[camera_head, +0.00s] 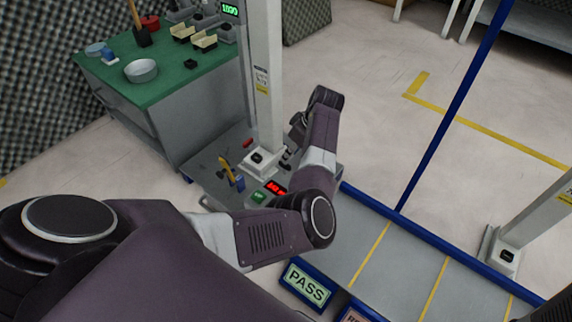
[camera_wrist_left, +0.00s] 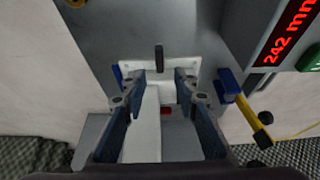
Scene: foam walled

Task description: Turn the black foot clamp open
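The black foot clamp shows in the left wrist view as a short upright black bar (camera_wrist_left: 159,58) on a white foot plate (camera_wrist_left: 130,68). In the head view a dark knob (camera_head: 257,157) sits on the white foot of the near post; I cannot tell if it is the same part. My left gripper (camera_wrist_left: 162,82) is open, its two fingers on either side of the bar's line, with the bar just beyond the tips. No contact is visible. In the head view this gripper (camera_head: 287,160) is small and dark, beside the post. My right gripper is not in view.
A yellow lever (camera_wrist_left: 250,117) with a blue base stands right of the fingers. A red display (camera_wrist_left: 292,30) and green button (camera_wrist_left: 310,58) are close by. The tall white post (camera_head: 264,80) rises beside my forearm. A green-topped bench (camera_head: 115,70) stands behind left.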

